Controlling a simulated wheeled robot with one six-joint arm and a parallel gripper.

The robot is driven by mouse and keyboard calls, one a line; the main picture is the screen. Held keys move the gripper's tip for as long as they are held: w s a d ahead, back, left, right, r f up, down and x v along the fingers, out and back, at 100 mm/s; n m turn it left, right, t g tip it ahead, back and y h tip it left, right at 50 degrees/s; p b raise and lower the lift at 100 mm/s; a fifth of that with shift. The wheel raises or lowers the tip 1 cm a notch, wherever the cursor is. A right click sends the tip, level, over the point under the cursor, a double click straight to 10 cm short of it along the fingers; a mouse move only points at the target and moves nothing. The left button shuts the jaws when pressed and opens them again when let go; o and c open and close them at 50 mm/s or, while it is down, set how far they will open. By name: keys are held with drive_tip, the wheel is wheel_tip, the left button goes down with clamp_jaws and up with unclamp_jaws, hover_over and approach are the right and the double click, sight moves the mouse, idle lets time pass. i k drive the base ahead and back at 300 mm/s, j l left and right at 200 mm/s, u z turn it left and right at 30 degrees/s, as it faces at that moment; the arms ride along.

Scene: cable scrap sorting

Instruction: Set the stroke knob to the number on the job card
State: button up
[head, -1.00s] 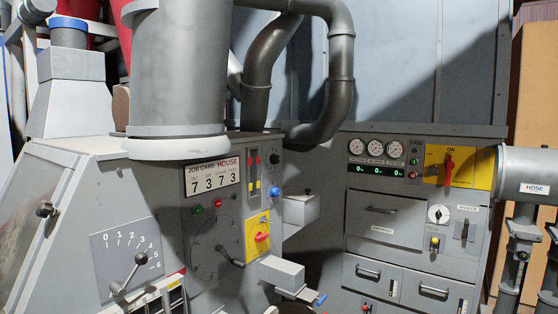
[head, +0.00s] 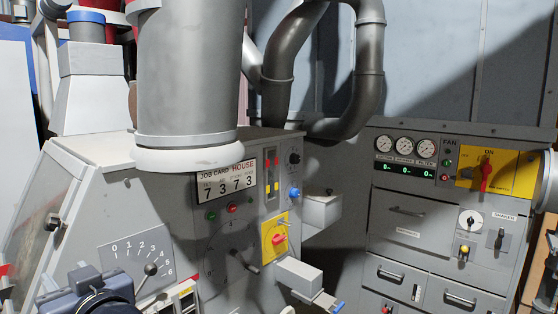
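The job card (head: 227,181) on the front panel of the grey machine is headed "JOB CARD HOUSE" and shows 7, 3, 7, 3. Its small column headings are too small to read surely. I cannot tell which control is the stroke knob. A small black knob (head: 294,158) and a blue knob (head: 294,193) sit at the panel's right edge. A large round dial (head: 222,240) with a crank handle is below the card. A scale from 0 to 6 with a lever (head: 150,270) is at lower left. Part of my arm shows at the bottom left; my gripper's fingers are not seen.
A yellow plate with a red switch (head: 279,238) and a grey box (head: 300,275) project from the machine's right side. A fan cabinet (head: 400,208) with gauges, drawers and a red-handled switch (head: 486,172) stands at the right. A thick grey duct (head: 185,80) rises above the machine.

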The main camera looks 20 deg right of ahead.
sight(294, 158)
drive_tip(key=i+l, duration=0.2)
drive_tip(key=l, duration=0.25)
drive_tip(key=i+l, duration=0.2)
drive_tip(key=l, duration=0.2)
drive_tip(key=i+l, duration=0.2)
drive_tip(key=l, duration=0.25)
drive_tip(key=i+l+z, duration=0.1)
drive_tip(key=l, duration=0.35)
drive_tip(key=i+l, duration=0.5)
drive_tip(key=l, duration=0.3)
drive_tip(key=i+l, duration=0.2)
drive_tip(key=l, duration=0.25)
drive_tip(key=i+l, duration=0.25)
drive_tip(key=l, duration=0.15)
drive_tip(key=k+z, duration=0.05)
